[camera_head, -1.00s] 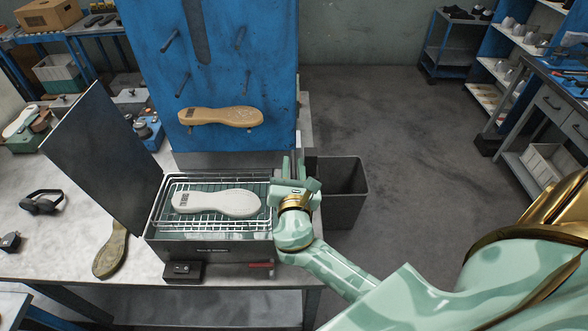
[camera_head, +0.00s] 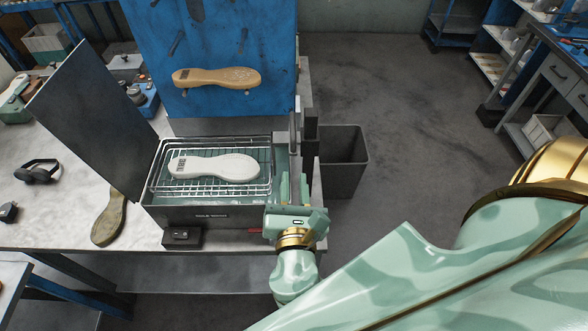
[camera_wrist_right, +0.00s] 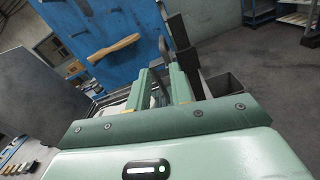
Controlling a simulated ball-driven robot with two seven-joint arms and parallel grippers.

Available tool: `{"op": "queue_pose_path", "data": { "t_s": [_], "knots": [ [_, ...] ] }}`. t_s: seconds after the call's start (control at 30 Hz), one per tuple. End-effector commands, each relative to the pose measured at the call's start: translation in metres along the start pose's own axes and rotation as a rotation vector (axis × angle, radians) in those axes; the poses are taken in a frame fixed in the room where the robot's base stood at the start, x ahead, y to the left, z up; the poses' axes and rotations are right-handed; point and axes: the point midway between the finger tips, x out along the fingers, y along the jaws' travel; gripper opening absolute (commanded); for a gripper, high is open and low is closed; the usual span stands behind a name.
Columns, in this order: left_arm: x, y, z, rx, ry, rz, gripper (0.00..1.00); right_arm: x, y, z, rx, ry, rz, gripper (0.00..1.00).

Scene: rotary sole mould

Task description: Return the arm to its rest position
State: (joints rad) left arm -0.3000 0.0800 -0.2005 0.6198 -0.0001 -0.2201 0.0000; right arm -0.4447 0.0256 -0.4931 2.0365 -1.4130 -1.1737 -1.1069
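My right gripper (camera_head: 294,190) is at the front right corner of the open dark box (camera_head: 200,216), pointing away from me. Its two fingers are apart with nothing between them; the gap also shows in the wrist view (camera_wrist_right: 163,84). A white sole (camera_head: 215,167) lies on the wire rack (camera_head: 255,187) in the box, left of the gripper and apart from it. The box's dark lid (camera_head: 90,115) stands open on the left. My left gripper is not in view.
A tan sole (camera_head: 217,77) rests on pegs of the blue panel (camera_head: 275,40). A brown sole (camera_head: 109,218) and black ear defenders (camera_head: 38,171) are on the table. A dark upright post (camera_head: 310,135) and a dark bin (camera_head: 345,160) stand beyond the gripper. Open floor is right.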

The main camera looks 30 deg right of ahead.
Motion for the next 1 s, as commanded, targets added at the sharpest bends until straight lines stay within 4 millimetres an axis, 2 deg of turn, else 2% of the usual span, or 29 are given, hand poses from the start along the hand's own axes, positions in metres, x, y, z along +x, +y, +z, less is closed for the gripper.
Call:
{"op": "queue_pose_path", "data": {
  "t_s": [0.2, 0.67, 0.77, 0.8, 0.87, 0.97, 1.0],
  "knots": [
    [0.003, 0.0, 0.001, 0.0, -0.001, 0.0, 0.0, -0.013, 0.0, 0.0, 0.002, 0.0, 0.0, 0.22],
    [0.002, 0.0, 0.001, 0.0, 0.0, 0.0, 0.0, -0.012, 0.0, 0.0, 0.004, 0.0, 0.0, 0.22],
    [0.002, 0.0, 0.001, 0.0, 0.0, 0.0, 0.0, -0.012, 0.004, -0.002, 0.083, 0.013, 0.017, 0.22],
    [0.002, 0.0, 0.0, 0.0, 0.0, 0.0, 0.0, -0.013, 0.009, -0.013, 0.178, 0.063, 0.041, 0.22],
    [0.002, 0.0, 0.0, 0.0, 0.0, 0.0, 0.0, -0.019, 0.014, -0.046, 0.303, 0.18, 0.064, 0.22],
    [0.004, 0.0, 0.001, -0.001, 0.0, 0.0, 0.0, -0.037, 0.012, -0.125, 0.509, 0.428, 0.041, 0.22],
    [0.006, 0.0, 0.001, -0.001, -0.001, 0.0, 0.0, -0.047, 0.006, -0.161, 0.594, 0.532, 0.005, 0.22]
  ]
}}
